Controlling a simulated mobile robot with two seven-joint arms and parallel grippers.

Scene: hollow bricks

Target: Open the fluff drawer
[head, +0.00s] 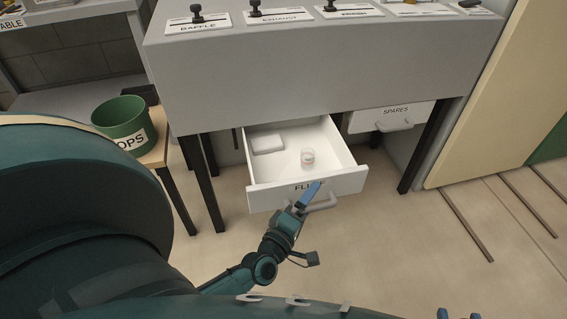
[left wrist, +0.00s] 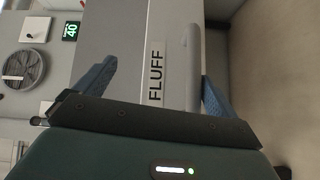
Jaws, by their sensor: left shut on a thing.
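The fluff drawer (head: 259,200), with a white front labelled FLUFF, stands pulled out from under the grey bench in the head view. Inside lie a white box-like thing (head: 268,144) and a small clear round container (head: 308,156). My left gripper (head: 308,199) is at the grey drawer handle (head: 325,205) and shut on it; my arm hides part of the label. In the left wrist view, the FLUFF label and the handle (left wrist: 192,62) show between the blue fingers. My right gripper (head: 459,314) shows only its blue fingertips at the bottom edge, apart and empty.
A closed spares drawer (head: 392,116) is to the right, by a black bench leg (head: 425,150). A green bucket (head: 122,122) stands on a wooden stand at the left. Several labelled black-knobbed controls line the grey bench top (head: 310,58). Floor in front of the drawer is clear.

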